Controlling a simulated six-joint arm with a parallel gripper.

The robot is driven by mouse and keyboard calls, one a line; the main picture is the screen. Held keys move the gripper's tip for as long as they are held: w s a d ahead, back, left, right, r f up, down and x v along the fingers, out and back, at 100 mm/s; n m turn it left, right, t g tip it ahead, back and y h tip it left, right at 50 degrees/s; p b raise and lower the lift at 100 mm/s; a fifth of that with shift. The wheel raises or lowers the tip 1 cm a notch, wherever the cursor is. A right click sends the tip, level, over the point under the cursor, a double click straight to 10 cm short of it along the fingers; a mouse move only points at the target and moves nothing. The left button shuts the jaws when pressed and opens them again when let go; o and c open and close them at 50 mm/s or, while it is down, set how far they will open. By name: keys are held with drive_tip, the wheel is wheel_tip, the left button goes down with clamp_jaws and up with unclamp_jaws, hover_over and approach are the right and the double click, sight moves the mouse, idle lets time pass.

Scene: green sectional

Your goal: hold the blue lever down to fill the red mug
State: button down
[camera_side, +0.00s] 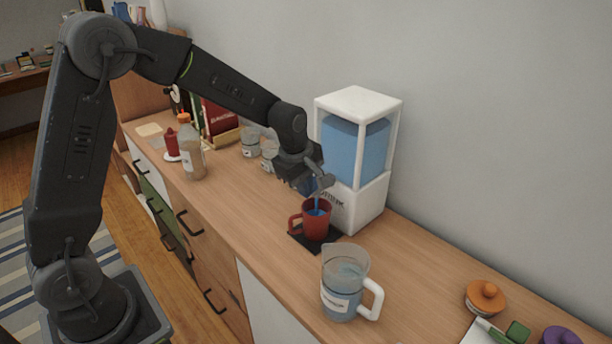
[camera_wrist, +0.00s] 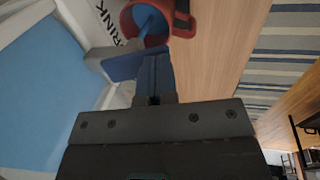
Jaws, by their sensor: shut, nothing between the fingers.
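The red mug (camera_side: 318,226) stands upright on a dark mat (camera_side: 303,239) in front of the drink dispenser (camera_side: 362,203). A blue stream runs down into the mug, and the wrist view shows blue liquid inside the mug (camera_wrist: 133,27). The blue lever (camera_wrist: 122,67) shows in the wrist view beside my fingertips. In the side view my gripper mostly hides it. My gripper (camera_wrist: 154,68) is shut and empty, with its fingertips at the lever; they look to be against it. In the side view my gripper (camera_side: 312,187) is just above the mug, at the dispenser's front.
A clear pitcher (camera_side: 340,288) with a white handle stands nearer on the counter. Glass jars (camera_side: 250,145), a bottle (camera_side: 190,150) and a red squeeze bottle (camera_side: 170,142) stand behind. Orange (camera_side: 485,296) and purple (camera_side: 560,336) lids lie at right. The wall is close behind the dispenser.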

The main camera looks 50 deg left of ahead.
drive_tip(key=shift+v, duration=0.8)
drive_tip(key=shift+w, duration=0.15)
drive_tip(key=w+v, duration=0.3)
drive_tip(key=v, duration=1)
drive_tip(key=shift+v, duration=0.75)
drive_tip(key=shift+s, duration=0.2)
drive_tip(key=s+d+f+m+t, duration=0.1)
drive_tip(key=s+m, duration=0.8)
drive_tip(key=s, duration=0.3)
drive_tip(key=s+d+f+m+t, duration=0.1)
drive_tip(key=s+m+t, duration=0.1)
drive_tip(key=s+m, duration=0.7)
drive_tip(key=s, duration=0.4)
drive_tip(key=shift+d+f, duration=0.15)
drive_tip(key=shift+d, duration=0.25)
